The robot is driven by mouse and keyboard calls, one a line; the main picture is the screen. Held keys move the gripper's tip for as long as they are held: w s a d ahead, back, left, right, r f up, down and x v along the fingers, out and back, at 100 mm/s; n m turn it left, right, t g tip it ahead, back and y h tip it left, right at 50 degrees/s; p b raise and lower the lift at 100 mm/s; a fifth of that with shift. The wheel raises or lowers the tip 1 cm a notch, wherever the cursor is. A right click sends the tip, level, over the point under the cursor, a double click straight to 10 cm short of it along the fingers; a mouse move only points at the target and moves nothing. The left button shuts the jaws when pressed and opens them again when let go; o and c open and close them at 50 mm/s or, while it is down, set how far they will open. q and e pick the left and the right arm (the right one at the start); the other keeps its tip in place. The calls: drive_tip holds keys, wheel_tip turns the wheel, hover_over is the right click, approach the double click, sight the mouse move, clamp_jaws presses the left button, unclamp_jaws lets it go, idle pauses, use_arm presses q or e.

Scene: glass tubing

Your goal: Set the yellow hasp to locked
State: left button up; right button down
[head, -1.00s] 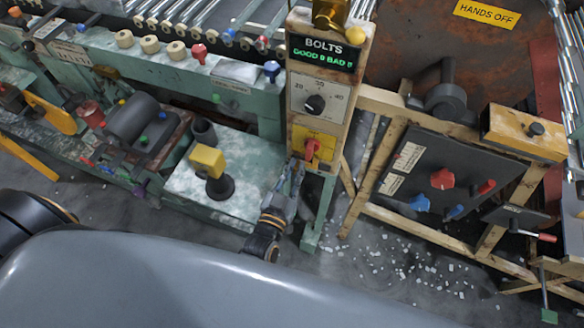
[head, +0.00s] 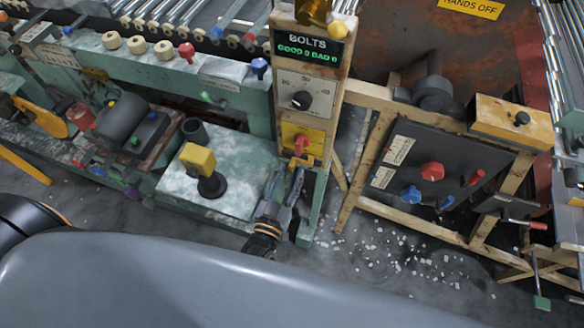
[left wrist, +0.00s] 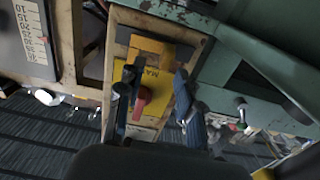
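A yellow plate (head: 290,135) with a red handle (head: 301,145) is fixed low on the wooden post. A yellow-orange piece (head: 304,160), which looks like the hasp, is at the plate's lower edge; its setting cannot be told. In the left wrist view the plate (left wrist: 128,72), red handle (left wrist: 142,103) and yellow-orange piece (left wrist: 152,47) show between the fingers. My left gripper (head: 286,177) is open and empty, just below and in front of the plate. It also shows in the left wrist view (left wrist: 155,98), with its fingers either side of the handle. My right gripper is out of view.
A dial (head: 301,100) and BOLTS display (head: 309,47) sit above on the post. A dark panel with red and blue knobs (head: 432,172) stands right. White bits litter the floor.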

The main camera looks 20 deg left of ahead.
use_arm(q)
drive_tip(key=s, duration=0.9)
drive_tip(key=shift+s, duration=0.25)
drive_tip(key=s+f+m+g+h, duration=0.1)
drive_tip(key=s+f+g, duration=0.35)
drive_tip(key=f, duration=0.85)
drive_tip(key=s+f+m+g+h, duration=0.1)
drive_tip(key=s+f+g, duration=0.35)
drive_tip(key=f, duration=0.95)
drive_tip(key=s+a+f+g+y, duration=0.1)
drive_tip(key=s+a+f+g, duration=0.3)
drive_tip(key=s, duration=0.4)
drive_tip(key=s+a+f+g+y, duration=0.1)
drive_tip(key=s+a+f+g, duration=0.3)
drive_tip(key=s+a+f, duration=0.3)
drive_tip(key=shift+s+f+y, duration=0.3)
drive_tip(key=shift+s+f, duration=0.3)
